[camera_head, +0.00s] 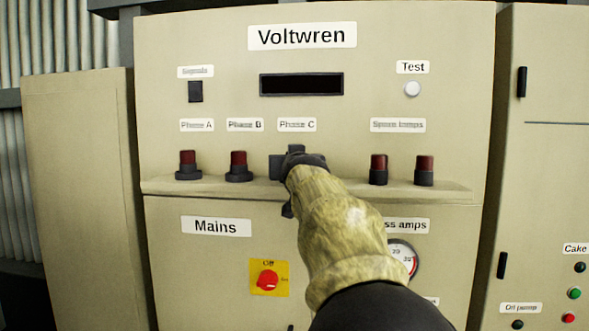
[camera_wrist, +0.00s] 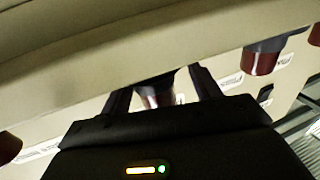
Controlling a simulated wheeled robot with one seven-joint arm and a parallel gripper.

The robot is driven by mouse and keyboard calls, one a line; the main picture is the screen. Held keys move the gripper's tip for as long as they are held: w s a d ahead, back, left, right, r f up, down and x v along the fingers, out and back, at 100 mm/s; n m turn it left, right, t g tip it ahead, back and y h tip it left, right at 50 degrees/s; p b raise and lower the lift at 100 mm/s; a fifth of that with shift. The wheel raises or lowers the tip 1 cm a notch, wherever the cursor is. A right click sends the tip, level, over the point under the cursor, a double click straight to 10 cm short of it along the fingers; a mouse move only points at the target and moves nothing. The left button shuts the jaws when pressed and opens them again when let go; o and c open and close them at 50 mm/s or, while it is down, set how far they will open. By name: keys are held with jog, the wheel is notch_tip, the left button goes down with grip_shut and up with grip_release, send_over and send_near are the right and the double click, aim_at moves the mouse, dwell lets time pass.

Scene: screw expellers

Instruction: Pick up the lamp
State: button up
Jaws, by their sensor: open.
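My gripper (camera_head: 291,166) is at the panel's ledge under the Phase C label, and my arm covers whatever stands there in the head view. In the wrist view my gripper (camera_wrist: 160,88) is open, with one dark finger on each side of a lamp (camera_wrist: 157,97). This lamp has a dark base and a paler, reddish glass; its lower part is hidden by the gripper body. I cannot tell whether the fingers touch it. Red lamps with dark bases stand under Phase A (camera_head: 188,166) and Phase B (camera_head: 238,167). Two spare lamps (camera_head: 378,170) (camera_head: 424,171) stand to the right.
The ledge (camera_head: 460,190) juts from the beige Voltwren panel (camera_head: 200,60). Below are a red Mains switch (camera_head: 267,280) and a partly covered amps dial (camera_head: 402,257). A white Test button (camera_head: 412,89) is above. Another cabinet (camera_head: 545,180) stands right.

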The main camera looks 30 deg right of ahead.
jog(key=shift+a, duration=0.15)
jog(key=shift+s, duration=0.25)
jog(key=shift+s+d, duration=0.15)
jog(key=shift+d, duration=0.25)
jog(key=shift+c, duration=0.2)
jog(key=shift+d, duration=0.1)
jog(key=c, duration=0.3)
jog(key=shift+a, duration=0.2)
jog(key=c, duration=0.7)
jog(key=shift+c, duration=0.2)
